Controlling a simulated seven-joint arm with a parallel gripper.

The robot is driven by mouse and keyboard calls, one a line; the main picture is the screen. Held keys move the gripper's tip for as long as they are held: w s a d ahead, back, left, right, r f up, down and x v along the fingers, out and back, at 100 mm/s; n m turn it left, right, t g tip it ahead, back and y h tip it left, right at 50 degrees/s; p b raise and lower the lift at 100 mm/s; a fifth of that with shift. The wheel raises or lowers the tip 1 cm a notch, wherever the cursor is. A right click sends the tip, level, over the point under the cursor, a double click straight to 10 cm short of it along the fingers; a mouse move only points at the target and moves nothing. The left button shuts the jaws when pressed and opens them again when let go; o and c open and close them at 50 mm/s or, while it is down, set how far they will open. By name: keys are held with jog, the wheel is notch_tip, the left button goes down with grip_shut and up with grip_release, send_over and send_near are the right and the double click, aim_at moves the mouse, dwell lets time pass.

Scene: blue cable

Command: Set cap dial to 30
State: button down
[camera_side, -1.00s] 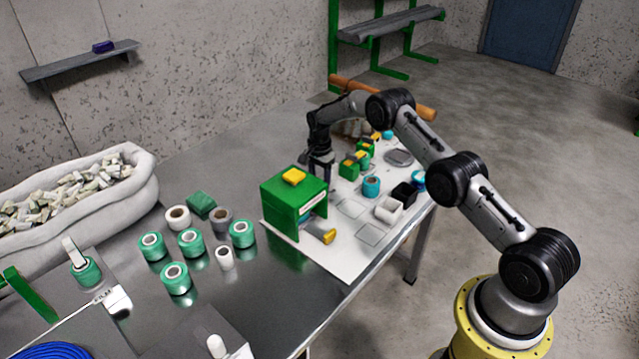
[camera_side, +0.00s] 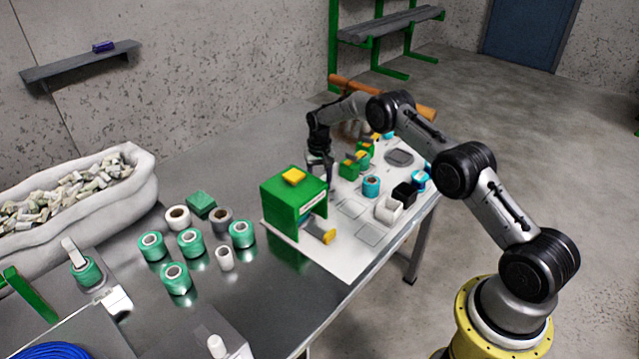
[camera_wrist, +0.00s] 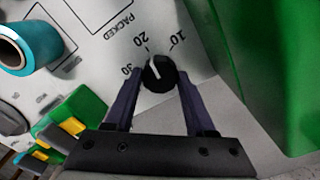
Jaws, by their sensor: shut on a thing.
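The cap dial (camera_wrist: 158,74) is a round black knob with a white pointer line, in the wrist view. It sits on a light panel printed with 10, 20 and 30 around it. The pointer lies toward the 10–20 side, away from the 30; its exact reading is hard to tell. My gripper (camera_wrist: 160,80) has one dark finger on each side of the knob and is shut on it. In the side view my gripper (camera_side: 319,172) points down just behind the green box (camera_side: 293,203), which hides the dial.
The green box's wall (camera_wrist: 262,65) stands close on the right in the wrist view. A teal spool (camera_wrist: 35,45) and green-and-yellow blocks (camera_wrist: 75,115) are on the left. A white mat (camera_side: 345,262) with outlined squares has free room in front.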

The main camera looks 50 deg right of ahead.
jog(key=n, duration=1.3)
jog(key=shift+n, duration=0.3)
dwell(0.4)
jog(key=shift+c, duration=1.2)
grip_release()
notch_tip(320, 180, up, 14)
